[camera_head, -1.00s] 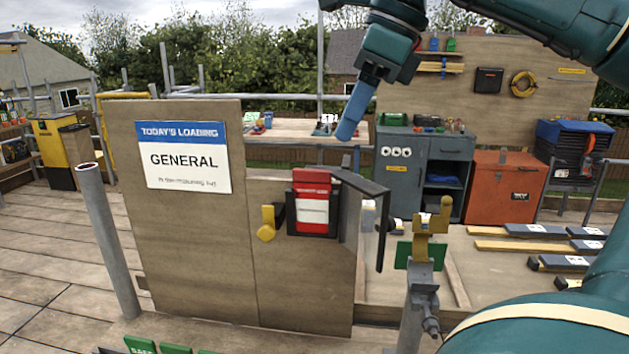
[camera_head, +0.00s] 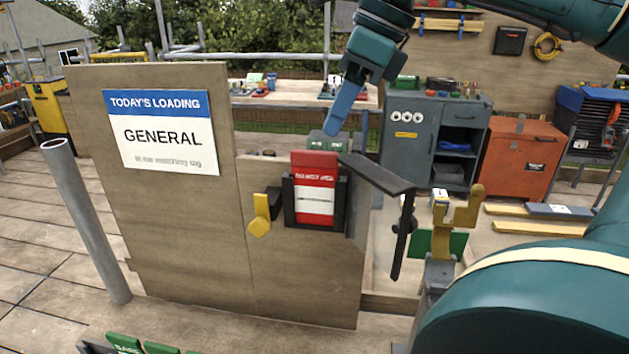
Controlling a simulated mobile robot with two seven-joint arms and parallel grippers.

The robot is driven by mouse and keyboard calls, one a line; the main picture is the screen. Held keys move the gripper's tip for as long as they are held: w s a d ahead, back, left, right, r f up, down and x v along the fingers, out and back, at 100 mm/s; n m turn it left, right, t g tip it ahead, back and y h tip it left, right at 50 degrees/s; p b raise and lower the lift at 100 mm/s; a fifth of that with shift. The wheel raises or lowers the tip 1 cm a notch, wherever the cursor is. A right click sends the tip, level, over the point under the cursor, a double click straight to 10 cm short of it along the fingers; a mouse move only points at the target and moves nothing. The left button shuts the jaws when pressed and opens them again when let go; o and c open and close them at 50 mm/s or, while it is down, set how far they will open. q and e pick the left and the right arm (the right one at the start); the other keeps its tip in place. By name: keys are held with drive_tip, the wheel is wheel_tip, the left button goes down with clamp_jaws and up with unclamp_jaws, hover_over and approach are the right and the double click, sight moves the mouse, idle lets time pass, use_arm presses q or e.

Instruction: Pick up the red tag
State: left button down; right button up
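The red tag (camera_head: 313,164) has a white label on its lower half. It stands upright in a black holder (camera_head: 342,203) on the plywood panel, its red top sticking out above. My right gripper (camera_head: 334,128), with blue fingers, points down just above the tag in the picture and looks apart from it. Its fingers show side-on as one shape, so the opening between them is hidden. I see nothing held in it. My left gripper is not in view.
A yellow clamp-like fitting (camera_head: 460,215) on a grey post stands farther right. The loading sign (camera_head: 162,132) is on the taller panel at left.

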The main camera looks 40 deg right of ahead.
sight(316, 151)
drive_tip(key=shift+w+p+x, duration=0.1)
drive_tip(key=shift+p+x, duration=0.2)
drive_tip(key=shift+x, duration=1.45)
drive_tip(key=shift+w+p+x, duration=0.15)
drive_tip(key=shift+p+x, duration=0.1)
drive_tip(key=shift+x, duration=1.5)
drive_tip(key=shift+r, duration=0.15)
drive_tip(key=shift+c, duration=0.4)
clamp_jaws()
